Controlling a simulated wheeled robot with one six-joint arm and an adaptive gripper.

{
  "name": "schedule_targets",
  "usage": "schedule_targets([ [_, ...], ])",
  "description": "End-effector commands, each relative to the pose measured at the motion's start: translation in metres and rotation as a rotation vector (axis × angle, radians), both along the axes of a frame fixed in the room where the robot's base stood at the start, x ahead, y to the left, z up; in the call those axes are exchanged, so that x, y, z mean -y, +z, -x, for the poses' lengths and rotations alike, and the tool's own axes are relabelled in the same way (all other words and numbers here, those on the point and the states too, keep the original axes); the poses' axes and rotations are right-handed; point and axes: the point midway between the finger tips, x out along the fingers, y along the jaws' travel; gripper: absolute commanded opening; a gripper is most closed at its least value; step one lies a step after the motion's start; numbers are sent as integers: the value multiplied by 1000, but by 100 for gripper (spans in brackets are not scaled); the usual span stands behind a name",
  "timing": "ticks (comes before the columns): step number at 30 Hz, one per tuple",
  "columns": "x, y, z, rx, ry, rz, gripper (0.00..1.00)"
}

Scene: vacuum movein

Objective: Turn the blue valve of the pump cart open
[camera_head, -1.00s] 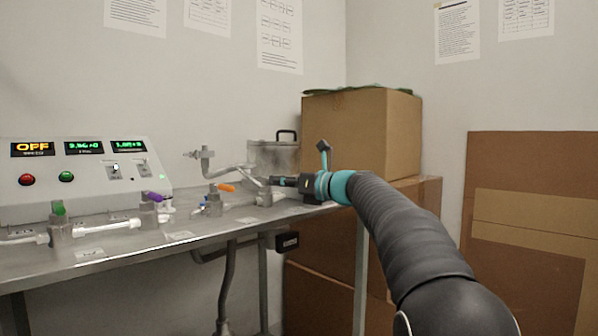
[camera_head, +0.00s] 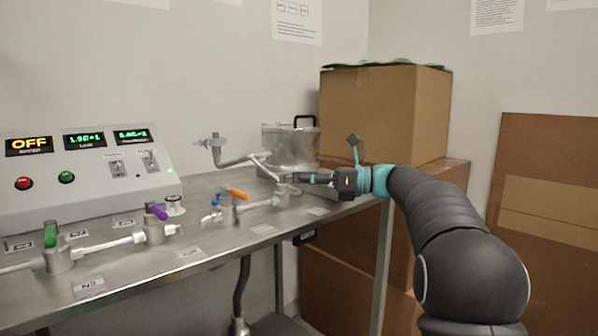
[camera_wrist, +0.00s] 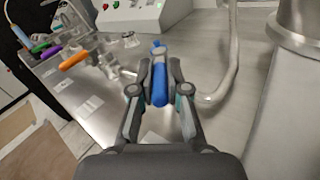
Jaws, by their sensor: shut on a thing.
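The blue valve handle (camera_wrist: 159,82) lies between the two fingers of my gripper (camera_wrist: 159,72) in the wrist view, and the fingers are closed on its sides. It points roughly along the fingers. In the head view my gripper (camera_head: 293,178) reaches in from the right to the valve at the right end of the pipe row, and the fingers hide the blue handle there. The pump cart (camera_head: 120,290) is a metal table carrying the pipes and valves. An orange handle (camera_head: 238,194), a purple handle (camera_head: 156,211) and a green handle (camera_head: 50,236) sit further left.
A control box (camera_head: 80,185) with lit displays, one reading OFF, stands at the back left. A metal pot-like vessel (camera_head: 290,147) and a bent pipe (camera_head: 235,160) are close behind my gripper. Cardboard boxes (camera_head: 385,115) stand at the right behind my arm.

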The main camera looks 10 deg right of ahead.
Motion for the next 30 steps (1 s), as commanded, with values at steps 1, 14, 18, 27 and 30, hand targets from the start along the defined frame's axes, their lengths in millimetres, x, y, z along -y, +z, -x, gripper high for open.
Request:
schedule_targets([
  [1, 2, 0, -1, -1, -3, -1, 0],
  [14, -2, -1, -1, -1, 4, 0, 37],
  [18, -5, -1, 0, -1, 8, 0, 40],
  [27, 3, -1, 2, -1, 6, -1, 40],
  [30, 17, -1, 6, -1, 5, 0, 40],
])
